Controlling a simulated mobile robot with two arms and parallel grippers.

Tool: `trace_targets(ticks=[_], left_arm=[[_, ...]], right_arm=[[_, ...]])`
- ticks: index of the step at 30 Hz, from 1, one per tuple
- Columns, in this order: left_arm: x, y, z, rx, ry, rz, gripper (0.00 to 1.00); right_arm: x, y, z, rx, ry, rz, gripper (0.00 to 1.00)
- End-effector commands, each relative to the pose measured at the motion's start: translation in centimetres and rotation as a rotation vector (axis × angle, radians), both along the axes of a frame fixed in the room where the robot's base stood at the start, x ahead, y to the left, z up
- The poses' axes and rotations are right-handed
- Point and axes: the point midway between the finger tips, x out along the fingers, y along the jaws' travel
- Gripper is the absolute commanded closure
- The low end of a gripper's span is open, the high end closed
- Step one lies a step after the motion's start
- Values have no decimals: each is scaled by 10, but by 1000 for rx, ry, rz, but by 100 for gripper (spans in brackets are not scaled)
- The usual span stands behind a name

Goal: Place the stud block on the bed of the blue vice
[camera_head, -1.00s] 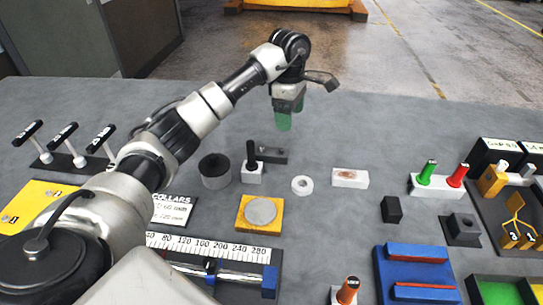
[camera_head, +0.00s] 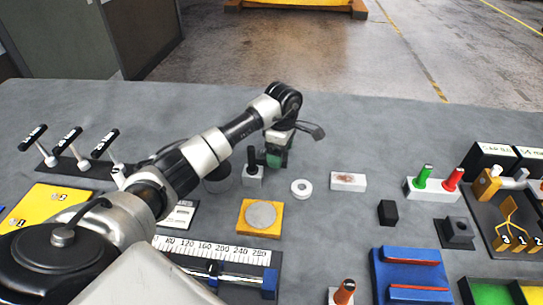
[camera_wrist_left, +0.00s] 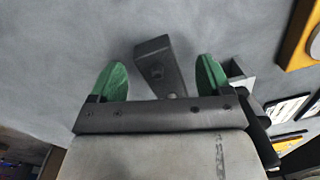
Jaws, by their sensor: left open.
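A dark grey block (camera_wrist_left: 157,60) with a small round feature on its face lies on the grey table. It looks like the stud block, though I cannot be sure. My left gripper (camera_wrist_left: 162,75) is open, with its green fingers either side of this block in the wrist view; contact cannot be told. In the head view my left gripper (camera_head: 275,158) points down and hides most of the block, just behind a white block with a black post (camera_head: 252,172). The blue vice (camera_head: 412,273) stands at front right with two red jaw strips and a bare blue bed between them. My right gripper is out of view.
A white ring (camera_head: 301,189), a white block (camera_head: 348,182), a yellow plate with a grey disc (camera_head: 260,215) and a black block (camera_head: 388,213) stand between gripper and vice. A block with green and red pegs (camera_head: 432,188) is behind the vice. The back table is clear.

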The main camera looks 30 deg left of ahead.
Motion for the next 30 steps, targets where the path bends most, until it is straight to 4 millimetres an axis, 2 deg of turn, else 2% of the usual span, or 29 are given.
trace_targets(ticks=[7,22,30], left_arm=[[0,0,-2,-1,0,0,21],[0,0,-2,0,0,0,98],[1,0,0,-1,-2,0,100]], right_arm=[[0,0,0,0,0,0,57],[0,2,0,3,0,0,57],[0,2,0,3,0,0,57]])
